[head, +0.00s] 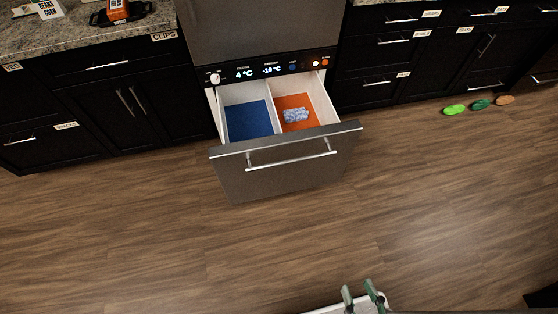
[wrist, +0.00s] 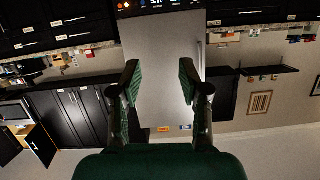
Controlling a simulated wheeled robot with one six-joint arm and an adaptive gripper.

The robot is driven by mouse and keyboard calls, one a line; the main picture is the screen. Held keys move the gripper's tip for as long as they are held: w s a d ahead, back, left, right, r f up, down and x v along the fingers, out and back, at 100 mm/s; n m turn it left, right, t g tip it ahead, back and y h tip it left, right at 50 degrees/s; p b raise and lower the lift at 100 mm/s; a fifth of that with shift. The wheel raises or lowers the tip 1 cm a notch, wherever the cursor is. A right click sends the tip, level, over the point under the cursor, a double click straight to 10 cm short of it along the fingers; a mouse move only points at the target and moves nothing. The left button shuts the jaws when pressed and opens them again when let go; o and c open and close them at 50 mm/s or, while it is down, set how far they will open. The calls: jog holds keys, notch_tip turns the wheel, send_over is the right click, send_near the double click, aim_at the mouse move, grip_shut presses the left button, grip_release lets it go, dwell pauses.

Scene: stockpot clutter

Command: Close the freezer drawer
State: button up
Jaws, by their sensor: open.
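The freezer drawer (head: 285,175) is pulled out from under the steel fridge in the head view. It has a dark steel front and a bar handle (head: 292,160). Inside are a blue-floored compartment (head: 248,121) on the left and an orange-floored one (head: 297,107) on the right. A speckled blue-white packet (head: 296,115) lies in the orange compartment. My gripper (head: 363,292) is at the bottom of the head view, well apart from the drawer. In the wrist view my gripper (wrist: 160,80) is open and empty, with the fridge (wrist: 160,95) seen between its fingers.
A control panel (head: 270,69) reads 4 °C and -19 °C above the drawer. Black cabinets (head: 100,100) flank the fridge. The wood floor (head: 180,235) before the drawer is clear.

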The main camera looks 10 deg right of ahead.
jog(key=w+f+m, duration=0.1)
jog(key=w+f, duration=0.1)
jog(key=f, duration=0.1)
jog(key=w+f+m, duration=0.1)
jog(key=w+f, duration=0.2)
jog(key=w+a+f+m, duration=0.1)
jog(key=w+f, duration=0.1)
jog(key=f, duration=0.1)
jog(key=shift+w+f+m+g+y, duration=0.1)
jog(key=shift+w+m+g+y, duration=0.1)
jog(key=shift+m+g+y, duration=0.15)
grip_shut()
jog(key=m+g, duration=0.2)
jog(key=m, duration=1.2)
send_near(270, 148)
jog(key=shift+n+h, duration=0.25)
jog(key=shift+h, duration=0.2)
jog(key=x, duration=0.5)
jog(key=shift+s+a+f, duration=0.15)
jog(key=shift+a+f, duration=0.2)
jog(key=shift+a, duration=0.05)
jog(key=shift+w, duration=0.85)
